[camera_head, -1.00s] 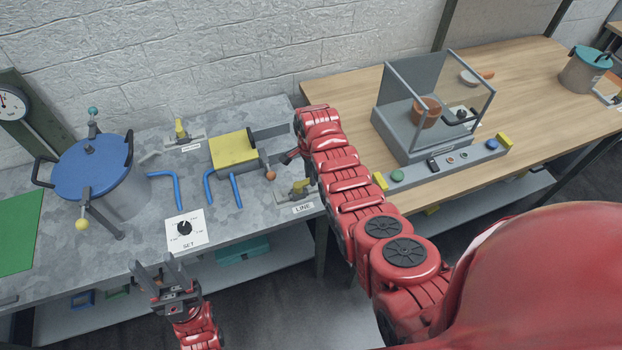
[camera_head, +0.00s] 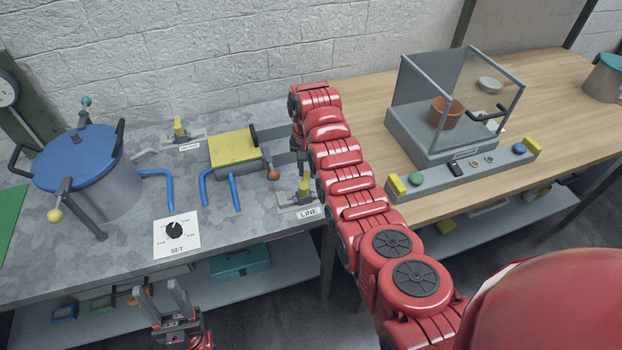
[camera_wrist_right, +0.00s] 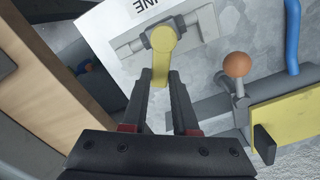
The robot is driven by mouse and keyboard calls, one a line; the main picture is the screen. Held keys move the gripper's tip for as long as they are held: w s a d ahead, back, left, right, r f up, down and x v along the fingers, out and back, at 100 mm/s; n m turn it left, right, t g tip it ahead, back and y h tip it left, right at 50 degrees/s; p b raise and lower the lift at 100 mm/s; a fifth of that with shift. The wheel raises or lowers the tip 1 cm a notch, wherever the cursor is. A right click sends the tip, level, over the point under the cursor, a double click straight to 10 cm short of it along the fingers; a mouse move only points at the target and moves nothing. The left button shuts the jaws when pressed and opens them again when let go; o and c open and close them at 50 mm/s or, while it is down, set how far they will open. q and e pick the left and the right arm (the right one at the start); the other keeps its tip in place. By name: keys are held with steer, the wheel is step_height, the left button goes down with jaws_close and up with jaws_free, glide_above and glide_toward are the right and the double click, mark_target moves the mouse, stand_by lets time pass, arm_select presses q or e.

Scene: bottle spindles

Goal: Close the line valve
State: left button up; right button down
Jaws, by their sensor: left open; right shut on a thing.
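The line valve stands on the grey bench beside the LINE label (camera_head: 308,212). Its yellow handle (camera_head: 305,184) points up in the head view, above a grey pipe body (camera_head: 291,200). In the right wrist view the yellow handle (camera_wrist_right: 163,42) runs between the fingers of my right gripper (camera_wrist_right: 160,80), which is shut on it. In the head view my right arm largely hides that gripper. My left gripper (camera_head: 160,296) is open and empty, in front of the bench's front edge.
A second yellow-handled valve (camera_head: 180,130) stands at the back. A yellow-topped block (camera_head: 234,148) with an orange knob (camera_head: 273,174) is close left of the line valve. A blue-lidded pot (camera_head: 78,160) and a SET dial (camera_head: 175,230) are further left. A wooden table (camera_head: 560,90) is right.

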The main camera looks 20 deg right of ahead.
steer(key=n+b, duration=0.1)
steer(key=a+n+b, duration=0.1)
steer(key=n+b, duration=0.1)
steer(key=shift+w+a+f, duration=0.15)
steer(key=shift+w, duration=0.1)
steer(key=shift+a+n+b, duration=0.25)
steer(key=shift+n+b, duration=0.2)
steer(key=shift+n, duration=0.3)
steer(key=shift+a+n+b, duration=0.25)
steer(key=shift+n+b, duration=0.2)
steer(key=shift+n, duration=0.3)
steer(key=shift+r, duration=0.2)
steer(key=c, duration=0.7)
jaws_free()
